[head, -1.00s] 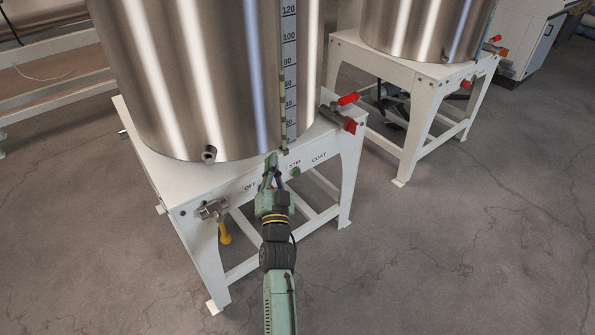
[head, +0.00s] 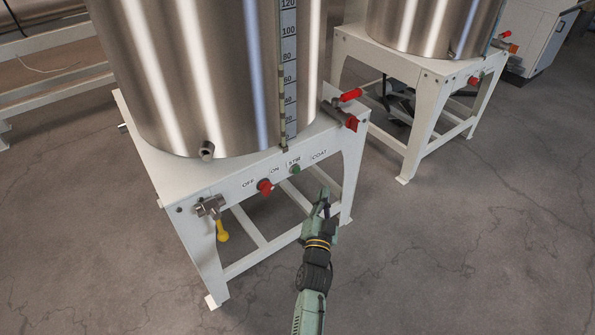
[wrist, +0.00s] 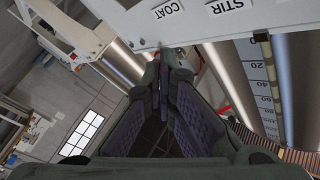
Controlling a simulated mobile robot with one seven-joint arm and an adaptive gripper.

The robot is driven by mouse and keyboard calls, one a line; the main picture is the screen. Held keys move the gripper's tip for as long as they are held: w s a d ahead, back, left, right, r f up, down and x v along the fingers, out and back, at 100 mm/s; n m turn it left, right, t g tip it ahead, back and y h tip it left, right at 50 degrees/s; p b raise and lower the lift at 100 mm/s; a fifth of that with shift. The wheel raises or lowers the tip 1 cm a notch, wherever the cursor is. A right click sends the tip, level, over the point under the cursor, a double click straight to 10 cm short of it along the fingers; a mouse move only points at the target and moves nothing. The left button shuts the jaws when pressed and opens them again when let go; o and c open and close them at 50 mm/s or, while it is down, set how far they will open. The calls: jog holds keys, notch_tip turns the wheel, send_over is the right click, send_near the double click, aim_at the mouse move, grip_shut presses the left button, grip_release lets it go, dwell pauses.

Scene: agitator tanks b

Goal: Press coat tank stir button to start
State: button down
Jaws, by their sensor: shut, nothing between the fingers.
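The coat tank (head: 185,70) is a tall steel cylinder on a white stand (head: 185,190). The stand's front rail carries OFF, ON, STIR and COAT labels. A green button (head: 295,169) sits by the STIR label, with a red knob (head: 264,186) to its left by OFF and ON. My gripper (head: 325,192) is shut and empty, to the right of and below the green button in the head view, apart from it. In the wrist view its fingertips (wrist: 166,54) are together below the COAT label (wrist: 170,10); the STIR label (wrist: 228,6) is to the right. I cannot make out the green button there.
A red-handled valve (head: 340,112) sticks out at the stand's right corner. A yellow-handled valve (head: 221,230) hangs at the left corner. A second tank (head: 425,25) on a white stand is at the back right. The floor in front is clear.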

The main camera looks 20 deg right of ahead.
aim_at(296, 170)
jog(key=w+a+p, duration=0.3)
jog(key=w+p, duration=0.4)
jog(key=w, duration=0.1)
jog(key=shift+w, duration=0.1)
jog(key=shift+w, duration=0.1)
dwell(1.3)
jog(key=shift+w+a, duration=0.1)
jog(key=shift+w, duration=0.2)
jog(key=shift+w+a+p, duration=0.2)
jog(key=shift+w+p, duration=0.15)
jog(key=shift+w, duration=0.1)
dwell(0.7)
jog(key=shift+s, duration=0.1)
jog(key=shift+s+d, duration=0.3)
jog(key=shift+s, duration=0.45)
